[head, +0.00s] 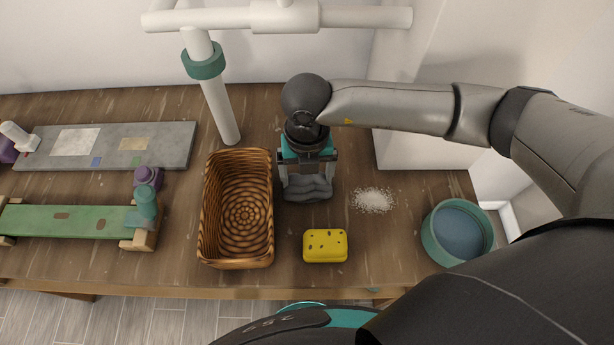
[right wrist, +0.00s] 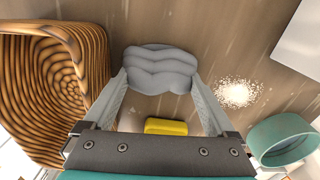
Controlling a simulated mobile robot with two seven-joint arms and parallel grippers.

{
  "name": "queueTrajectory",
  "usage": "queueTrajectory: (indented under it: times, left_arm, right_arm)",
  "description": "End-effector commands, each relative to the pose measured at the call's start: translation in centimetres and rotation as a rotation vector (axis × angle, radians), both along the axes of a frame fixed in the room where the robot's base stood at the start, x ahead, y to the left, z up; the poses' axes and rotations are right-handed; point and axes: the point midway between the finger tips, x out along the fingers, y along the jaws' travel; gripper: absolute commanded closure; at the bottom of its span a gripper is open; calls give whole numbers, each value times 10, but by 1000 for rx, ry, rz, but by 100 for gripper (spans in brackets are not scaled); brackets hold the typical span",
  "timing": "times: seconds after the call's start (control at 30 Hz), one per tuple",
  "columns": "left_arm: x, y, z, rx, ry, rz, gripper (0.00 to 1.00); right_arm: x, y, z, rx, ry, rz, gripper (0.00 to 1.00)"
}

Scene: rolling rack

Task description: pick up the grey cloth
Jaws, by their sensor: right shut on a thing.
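The grey cloth (head: 308,188) is a folded, rumpled bundle right of the wicker basket on the wooden table. It also shows in the right wrist view (right wrist: 160,68), between the fingertips. My right gripper (head: 307,180) points down over it and is shut on it, one finger at each side. I cannot tell whether the cloth touches the table. My left gripper is not in view.
The wicker basket (head: 207,225) stands close left of the cloth. A yellow sponge (head: 325,246) lies in front, white grains (head: 373,200) to the right, and a teal bowl (head: 430,238) further right. A white pipe (head: 218,105) rises behind.

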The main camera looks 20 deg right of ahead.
Motion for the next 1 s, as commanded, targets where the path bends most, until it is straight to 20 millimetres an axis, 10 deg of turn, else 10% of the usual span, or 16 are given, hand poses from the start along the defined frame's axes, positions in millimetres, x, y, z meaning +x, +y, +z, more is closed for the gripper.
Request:
queueTrajectory:
  times: [0.37,1.0]
  left_arm:
    - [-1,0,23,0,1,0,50]
    - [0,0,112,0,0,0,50]
  right_arm:
    - [0,0,29,1,-1,0,68]
    - [0,0,143,0,-1,0,68]
